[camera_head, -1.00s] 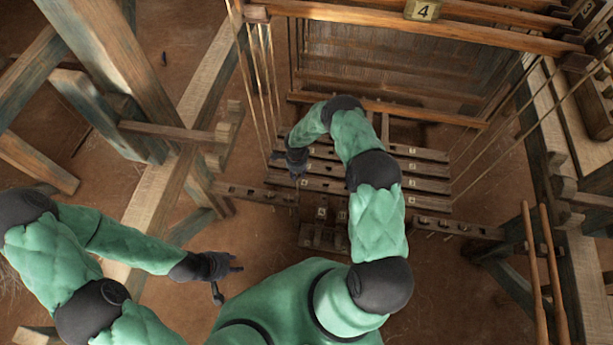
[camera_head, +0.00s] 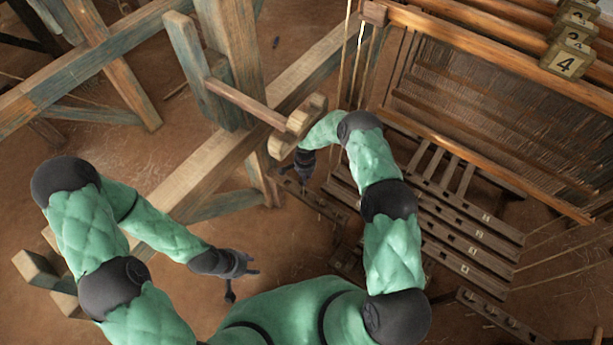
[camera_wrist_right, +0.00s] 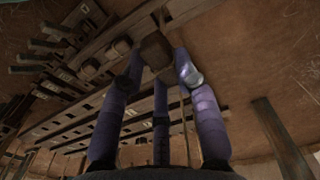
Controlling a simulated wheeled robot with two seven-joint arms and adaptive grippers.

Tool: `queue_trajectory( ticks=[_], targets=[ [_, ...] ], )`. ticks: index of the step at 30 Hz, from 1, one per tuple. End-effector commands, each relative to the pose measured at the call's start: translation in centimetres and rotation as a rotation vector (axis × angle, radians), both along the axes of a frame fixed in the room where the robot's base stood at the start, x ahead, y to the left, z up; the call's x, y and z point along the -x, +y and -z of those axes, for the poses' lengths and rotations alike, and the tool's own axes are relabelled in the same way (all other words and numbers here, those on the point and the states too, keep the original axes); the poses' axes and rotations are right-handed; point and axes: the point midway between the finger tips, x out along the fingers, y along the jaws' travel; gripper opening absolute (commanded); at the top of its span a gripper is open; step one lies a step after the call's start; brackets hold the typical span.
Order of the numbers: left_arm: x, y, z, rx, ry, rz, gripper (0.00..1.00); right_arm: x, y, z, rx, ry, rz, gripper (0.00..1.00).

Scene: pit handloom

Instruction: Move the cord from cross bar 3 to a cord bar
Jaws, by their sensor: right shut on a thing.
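My right gripper (camera_head: 303,165) hangs beyond the left ends of the numbered cross bars (camera_head: 463,244), above the short dark bar with pegs (camera_head: 318,200), probably a cord bar. In the right wrist view its purple fingers (camera_wrist_right: 163,65) are closed around a small brown block (camera_wrist_right: 155,50). A thin cord (camera_wrist_right: 185,125) runs down the picture near this block. I cannot tell which cross bar is number 3, as the numbers are too small. A similar pegged bar (camera_head: 500,314) lies at the lower right. My left gripper (camera_head: 247,264) is empty, with its fingers apart, over bare floor.
The loom frame (camera_head: 490,55) with its number 4 block (camera_head: 565,60) rises at the upper right. A wooden post (camera_head: 232,55) and a long beam (camera_head: 225,150) stand left of my right gripper.

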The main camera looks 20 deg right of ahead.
Motion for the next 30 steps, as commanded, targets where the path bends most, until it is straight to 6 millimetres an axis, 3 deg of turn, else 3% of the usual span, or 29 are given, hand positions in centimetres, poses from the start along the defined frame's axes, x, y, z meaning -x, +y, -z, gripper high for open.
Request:
queue_trajectory(
  ticks=[30],
  targets=[
    [0.0,0.0,3.4,0.000,0.000,0.000,0.40,0.0,0.0,6.3,-0.001,-0.001,0.003,0.07]
  ],
)
